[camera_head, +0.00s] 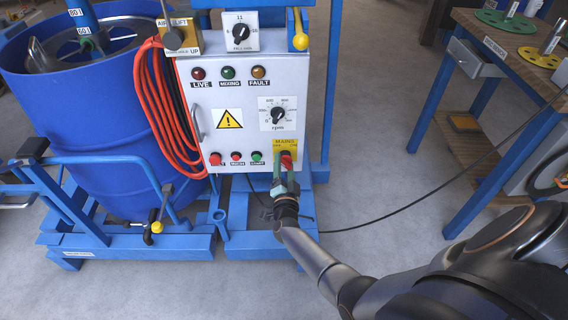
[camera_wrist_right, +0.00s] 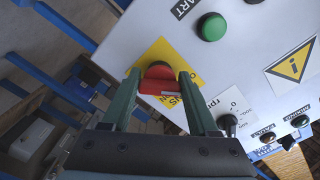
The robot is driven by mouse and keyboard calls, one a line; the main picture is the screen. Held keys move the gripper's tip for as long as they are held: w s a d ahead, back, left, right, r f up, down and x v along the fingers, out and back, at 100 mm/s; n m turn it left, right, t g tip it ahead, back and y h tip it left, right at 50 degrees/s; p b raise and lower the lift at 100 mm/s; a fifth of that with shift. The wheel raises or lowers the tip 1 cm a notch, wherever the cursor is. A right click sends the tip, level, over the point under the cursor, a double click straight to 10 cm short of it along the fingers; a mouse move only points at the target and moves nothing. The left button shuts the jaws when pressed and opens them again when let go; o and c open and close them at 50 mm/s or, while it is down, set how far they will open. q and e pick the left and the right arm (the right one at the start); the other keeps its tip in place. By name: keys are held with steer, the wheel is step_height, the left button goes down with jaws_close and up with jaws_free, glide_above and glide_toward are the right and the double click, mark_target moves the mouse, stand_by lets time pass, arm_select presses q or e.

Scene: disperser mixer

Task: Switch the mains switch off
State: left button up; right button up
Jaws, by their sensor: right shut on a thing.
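The mains switch is a red handle (camera_head: 287,161) on a yellow plate labelled MAINS (camera_head: 285,143), low on the right of the grey control panel. My right gripper (camera_head: 279,174) reaches up to it from below. In the right wrist view, its two green fingers (camera_wrist_right: 158,92) are closed on the red handle (camera_wrist_right: 160,86), one finger at each side. The yellow plate (camera_wrist_right: 155,57) shows behind the fingers. The handle's exact angle is hard to read past the fingers. My left gripper is not in view.
A blue drum (camera_head: 95,100) stands at left with an orange hose (camera_head: 165,110). A blue bench (camera_head: 480,60) is at right. A black cable (camera_head: 400,208) crosses the floor.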

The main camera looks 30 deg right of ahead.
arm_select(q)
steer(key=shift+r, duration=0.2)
arm_select(e)
steer(key=shift+f+n, duration=0.1)
steer(key=shift+n, duration=0.5)
steer(key=o, duration=1.4)
steer(key=shift+s+a, duration=0.1)
steer(key=shift+s, duration=0.05)
